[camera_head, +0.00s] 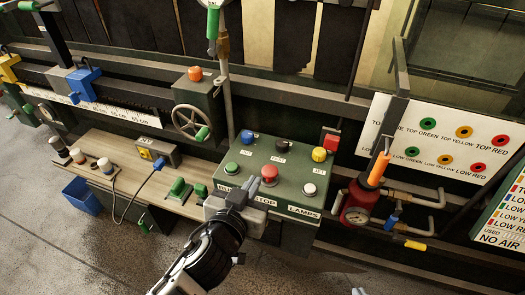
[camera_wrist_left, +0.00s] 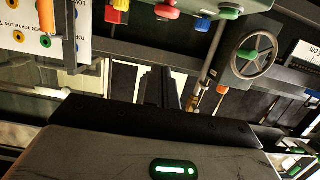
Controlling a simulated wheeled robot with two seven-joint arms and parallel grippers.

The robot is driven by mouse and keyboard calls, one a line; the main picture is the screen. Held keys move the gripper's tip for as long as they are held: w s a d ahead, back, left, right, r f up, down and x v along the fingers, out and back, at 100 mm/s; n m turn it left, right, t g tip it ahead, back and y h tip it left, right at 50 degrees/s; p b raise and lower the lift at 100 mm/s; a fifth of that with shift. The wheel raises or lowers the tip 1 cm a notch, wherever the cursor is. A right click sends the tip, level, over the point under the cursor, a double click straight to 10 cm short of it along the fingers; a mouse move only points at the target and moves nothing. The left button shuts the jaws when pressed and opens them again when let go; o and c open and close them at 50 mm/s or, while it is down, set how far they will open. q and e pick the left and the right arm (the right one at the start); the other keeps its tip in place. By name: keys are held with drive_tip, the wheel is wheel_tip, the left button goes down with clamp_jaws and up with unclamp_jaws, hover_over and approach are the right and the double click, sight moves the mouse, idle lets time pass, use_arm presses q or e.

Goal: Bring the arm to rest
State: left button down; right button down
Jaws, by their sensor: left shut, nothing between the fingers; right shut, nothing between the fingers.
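My left arm reaches in from the bottom of the head view. Its gripper (camera_head: 258,187) is shut and empty, over the front edge of the green control box (camera_head: 225,172). The fingertips appear just left of the red mushroom button (camera_head: 269,174); I cannot tell whether they touch the box. In the left wrist view the closed dark fingers (camera_wrist_left: 160,88) point away with nothing between them. The box also carries blue, black, yellow, green and white buttons. My right gripper is not in view.
A handwheel (camera_head: 191,123) and a pipe stand behind the box. A wooden bench (camera_head: 130,168) with a green lever (camera_head: 178,190) lies to the left. To the right are a red vessel with a gauge (camera_head: 356,205) and a label board (camera_head: 440,140). Floor is open at lower left.

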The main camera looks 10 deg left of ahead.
use_arm(q)
drive_tip(key=s+a+f+g, duration=0.2)
drive_tip(key=s+f, duration=0.4)
drive_tip(key=f, duration=0.1)
drive_tip(key=s+a+f+m+g+h, duration=0.1)
drive_tip(key=s+a+f+g, duration=0.1)
drive_tip(key=s+f, duration=0.5)
drive_tip(key=shift+g, duration=0.5)
drive_tip(key=shift+a+f, duration=0.1)
